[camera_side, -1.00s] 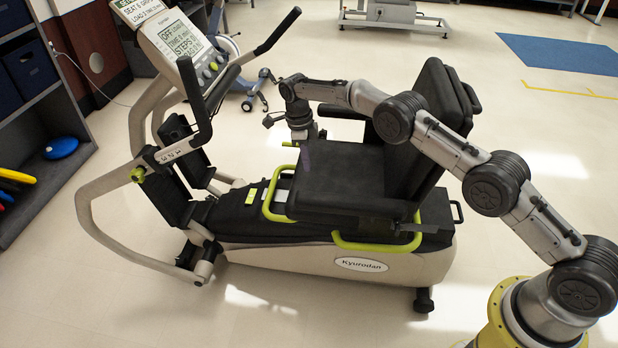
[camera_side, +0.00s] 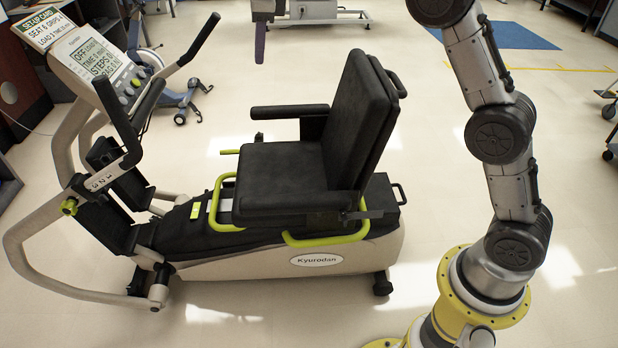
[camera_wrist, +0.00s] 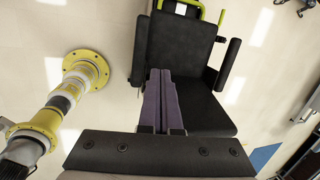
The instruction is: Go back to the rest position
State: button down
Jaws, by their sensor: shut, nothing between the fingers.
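My gripper (camera_side: 260,60) is at the top of the side view, raised well above the stepper's black seat (camera_side: 280,178) and apart from it. One purple finger hangs straight down there, and the wrist above is partly cut off by the frame. In the wrist view the two purple fingers (camera_wrist: 160,72) lie close together with nothing between them, in front of the seat (camera_wrist: 180,42) below. My arm stands upright over its yellow base, and its upper bend leaves the top of the side view.
The recumbent stepper (camera_side: 235,268) stands left of my base. Its console (camera_side: 92,62) and handlebars (camera_side: 170,70) rise at the left, and its backrest (camera_side: 358,120) stands between gripper and base. A blue mat (camera_side: 520,36) lies on the floor behind. Open floor surrounds the stepper's right end.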

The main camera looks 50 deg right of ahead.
jog(key=s+d+r+n+t, duration=0.1)
jog(key=s+r+n, duration=0.3)
jog(key=s, duration=0.7)
jog(key=s+d+r+n+t, duration=0.1)
jog(key=s+r+n, duration=0.3)
jog(key=s, duration=0.8)
jog(key=s+f+n, duration=1.5)
jog(key=n, duration=0.2)
jog(key=shift+s+a+f+n+t+y, duration=0.15)
jog(key=shift+s+f+n+t+y, duration=0.15)
jog(key=shift+n, duration=0.1)
jog(key=shift+r, duration=0.1)
